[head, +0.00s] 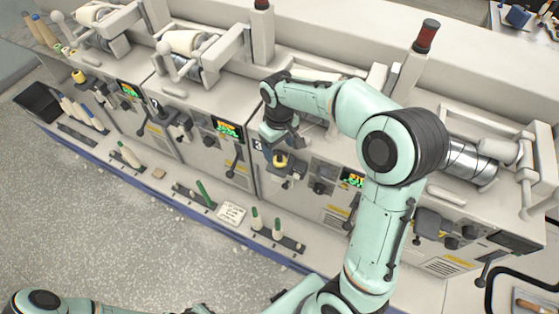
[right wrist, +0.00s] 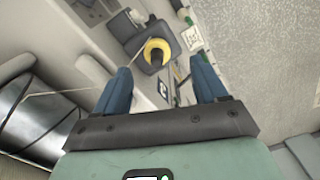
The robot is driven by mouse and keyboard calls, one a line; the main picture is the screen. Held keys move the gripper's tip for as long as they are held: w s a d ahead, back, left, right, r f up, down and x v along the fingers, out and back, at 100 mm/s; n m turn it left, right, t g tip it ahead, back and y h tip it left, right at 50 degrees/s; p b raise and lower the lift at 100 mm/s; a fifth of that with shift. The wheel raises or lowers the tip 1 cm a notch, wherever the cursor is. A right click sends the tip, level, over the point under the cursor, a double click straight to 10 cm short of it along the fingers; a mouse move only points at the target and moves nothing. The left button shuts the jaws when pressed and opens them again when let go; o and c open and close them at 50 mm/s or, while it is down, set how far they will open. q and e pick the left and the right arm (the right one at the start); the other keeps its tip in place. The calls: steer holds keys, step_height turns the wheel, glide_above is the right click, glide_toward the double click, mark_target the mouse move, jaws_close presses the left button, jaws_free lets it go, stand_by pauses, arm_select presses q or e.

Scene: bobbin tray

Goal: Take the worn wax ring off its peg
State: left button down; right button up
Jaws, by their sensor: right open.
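A yellow wax ring (right wrist: 157,51) sits around a dark peg on a small dark bracket, between and beyond my right fingertips in the right wrist view. In the head view the ring (head: 280,161) is on the front of the machine, just below my right gripper (head: 282,142). My right gripper, seen in the right wrist view with its two blue fingers (right wrist: 162,82), is open and empty, apart from the ring. My left gripper is out of view; only part of my left arm shows at the bottom left.
Another yellow ring (head: 78,76) is on the far-left machine unit. Bobbins, including a green one (head: 204,193), stand along the lower ledge, with a white card (head: 232,213) among them. Lit displays (head: 228,128) and levers stick out of the machine front. The speckled floor is open.

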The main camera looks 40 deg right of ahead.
mark_target(279, 154)
steer(key=shift+w+f, duration=0.15)
steer(key=shift+f, duration=0.45)
steer(key=f, duration=0.5)
steer(key=shift+w+d, duration=0.2)
steer(key=shift+d, duration=0.05)
steer(key=c, duration=1.1)
